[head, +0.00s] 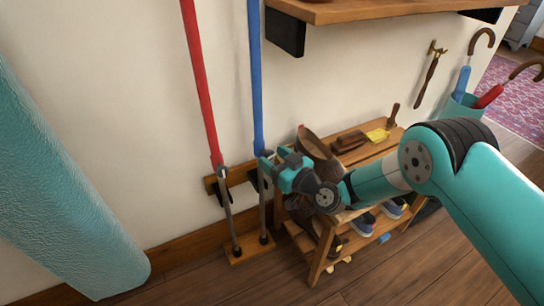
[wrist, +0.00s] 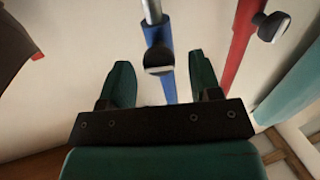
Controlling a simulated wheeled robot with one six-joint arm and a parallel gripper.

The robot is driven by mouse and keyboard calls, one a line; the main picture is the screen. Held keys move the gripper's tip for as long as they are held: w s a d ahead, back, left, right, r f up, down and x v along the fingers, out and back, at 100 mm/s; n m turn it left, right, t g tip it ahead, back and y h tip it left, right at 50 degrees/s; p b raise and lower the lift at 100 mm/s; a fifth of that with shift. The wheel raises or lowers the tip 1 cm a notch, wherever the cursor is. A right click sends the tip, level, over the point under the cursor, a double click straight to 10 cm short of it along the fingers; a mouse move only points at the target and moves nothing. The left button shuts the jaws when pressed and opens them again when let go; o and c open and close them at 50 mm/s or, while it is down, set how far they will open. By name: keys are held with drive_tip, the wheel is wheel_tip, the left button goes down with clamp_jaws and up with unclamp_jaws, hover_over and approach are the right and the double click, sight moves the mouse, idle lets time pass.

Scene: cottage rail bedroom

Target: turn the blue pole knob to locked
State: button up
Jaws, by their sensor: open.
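The blue pole (head: 257,80) stands upright against the wall, with a thin metal lower rod ending in a wooden foot rack. Its knob (wrist: 159,58), a dark, pale-rimmed piece, sits at the joint between blue tube and metal rod in the wrist view. My gripper (head: 271,160) is beside this joint in the head view and hides the knob there. In the wrist view my gripper (wrist: 160,68) is open, with one finger on each side of the knob in the picture. I see no contact. I cannot tell the knob's locked or unlocked setting.
A red pole (head: 200,85) with its own knob (wrist: 272,26) stands left of the blue one in the head view. A wooden shoe bench (head: 318,255) with brushes and shoes is close under my arm. A wall shelf (head: 370,8) is above. An umbrella stand (head: 460,107) is at right.

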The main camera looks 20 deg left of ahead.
drive_tip(key=shift+w+a+r, duration=0.1)
drive_tip(key=shift+w+a, duration=0.2)
drive_tip(key=shift+a, duration=0.3)
drive_tip(key=c, duration=0.9)
drive_tip(key=shift+c, duration=0.2)
